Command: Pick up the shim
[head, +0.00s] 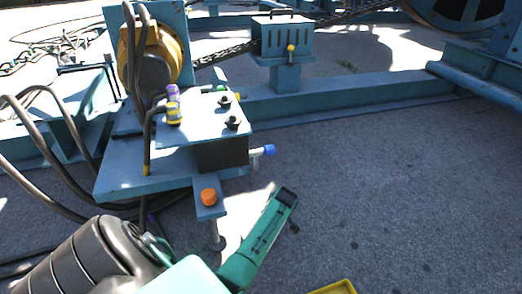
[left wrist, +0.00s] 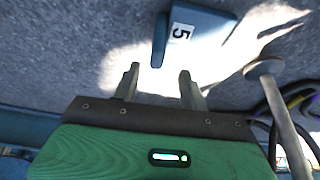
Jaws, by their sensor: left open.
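A blue, angled piece with a white label reading "5" (left wrist: 205,32), which looks like the shim, lies on the sunlit ground in the left wrist view. A narrow upright flange sticks out at its left end. My left gripper (left wrist: 160,72) is open and empty. Its two fingers point at the flange, which lines up with the gap between them but sits beyond the tips. In the head view my left gripper's green body (head: 260,240) shows side-on, low in front of the blue stand. The shim is not visible there, probably behind the gripper. My right gripper is out of view.
A blue stand (head: 130,178) with an orange knob (head: 208,196) is just beyond my gripper. Its post and round foot (left wrist: 264,67) are close right of the shim. Cables (head: 55,205) loop at left. A yellow edge (head: 335,287) shows at bottom. Open asphalt lies to the right.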

